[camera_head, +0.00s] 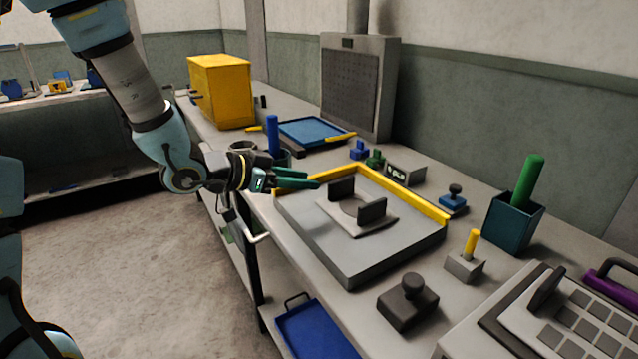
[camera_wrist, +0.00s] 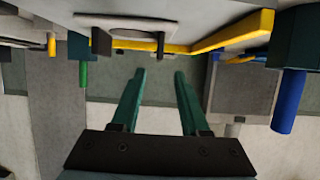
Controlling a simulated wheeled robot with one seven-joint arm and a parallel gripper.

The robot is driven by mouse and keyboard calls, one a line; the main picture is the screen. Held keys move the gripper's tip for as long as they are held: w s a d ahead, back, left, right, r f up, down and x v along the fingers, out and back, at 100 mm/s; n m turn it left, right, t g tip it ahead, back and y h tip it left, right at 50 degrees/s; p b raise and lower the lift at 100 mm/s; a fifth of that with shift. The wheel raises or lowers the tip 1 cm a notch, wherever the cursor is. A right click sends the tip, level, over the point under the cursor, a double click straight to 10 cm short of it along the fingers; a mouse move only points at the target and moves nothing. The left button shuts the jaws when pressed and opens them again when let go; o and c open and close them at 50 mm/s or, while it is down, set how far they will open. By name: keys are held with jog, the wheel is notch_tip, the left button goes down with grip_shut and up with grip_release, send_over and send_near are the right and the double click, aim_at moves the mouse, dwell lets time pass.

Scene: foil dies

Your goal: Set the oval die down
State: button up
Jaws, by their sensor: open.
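My gripper (camera_head: 292,180) is open, with its two green fingers beside the left end of the work slab (camera_head: 385,258). The fingers (camera_wrist: 160,75) stand apart with nothing between them in the wrist view. On the slab lies a light grey plate (camera_head: 384,223) with a rounded opening and two dark upright lugs, a little right of the fingertips and apart from them. The lugs (camera_wrist: 101,42) also show in the wrist view, upside down. I cannot tell for certain whether this plate is the oval die.
A yellow fence (camera_head: 405,190) edges the slab's back and right. A dark knobbed block (camera_head: 408,302), a grey block with a yellow peg (camera_head: 464,266) and a teal holder with a green handle (camera_head: 512,222) stand nearby. A blue tray (camera_head: 312,132) lies farther back.

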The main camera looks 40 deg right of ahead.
jog(key=shift+a+r, duration=0.2)
jog(key=shift+a, duration=0.35)
jog(key=w+a+f+n+t+y, duration=0.25)
jog(key=w+a+n+y, duration=0.35)
jog(key=a, duration=0.5)
jog(key=w+a+f+n+t+y, duration=0.1)
jog(key=w+a+n+t+y, duration=0.25)
jog(key=w+a, duration=0.55)
jog(key=s+a+n+g+y, duration=0.1)
jog(key=s+a+n+y, duration=0.1)
jog(key=s+a+n, duration=0.2)
jog(key=s+a+r+n+g+y, duration=0.1)
jog(key=s+a+n, duration=0.3)
jog(key=s+a, duration=0.4)
jog(key=a+g+y, duration=0.1)
jog(key=a, duration=0.4)
jog(key=shift+s+g, duration=0.15)
jog(key=shift+g, duration=0.15)
